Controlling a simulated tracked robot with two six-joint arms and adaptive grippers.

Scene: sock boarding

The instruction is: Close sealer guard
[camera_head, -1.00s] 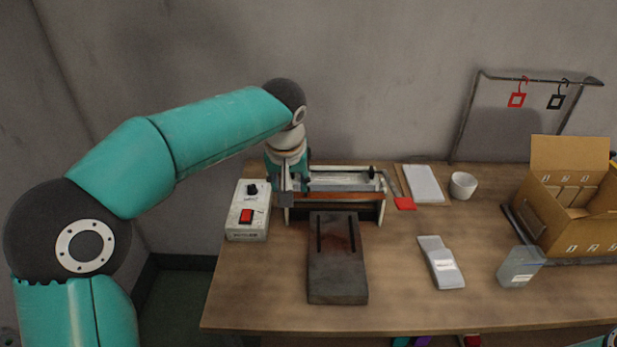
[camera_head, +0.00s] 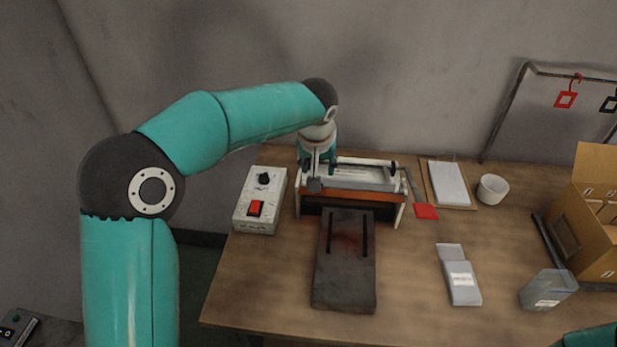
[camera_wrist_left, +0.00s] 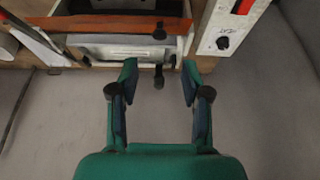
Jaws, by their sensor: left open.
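The sealer (camera_head: 386,206) stands at the back of the table, with white side frames and an orange-brown front bar (camera_head: 350,197). A pale panel, perhaps the guard, lies across its top behind the bar; I cannot tell how far it is open. My left gripper (camera_head: 316,184) is over the sealer's left end. In the left wrist view, the gripper (camera_wrist_left: 160,72) is open, fingers apart on both sides of a small dark knob (camera_wrist_left: 159,77) at the sealer's edge. I see no clear contact. The right gripper is out of view; part of my right arm shows at lower right.
A control box (camera_head: 262,198) with a red switch is close left of the sealer. A dark plate (camera_head: 345,290) lies in front. The front-left tabletop is clear.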

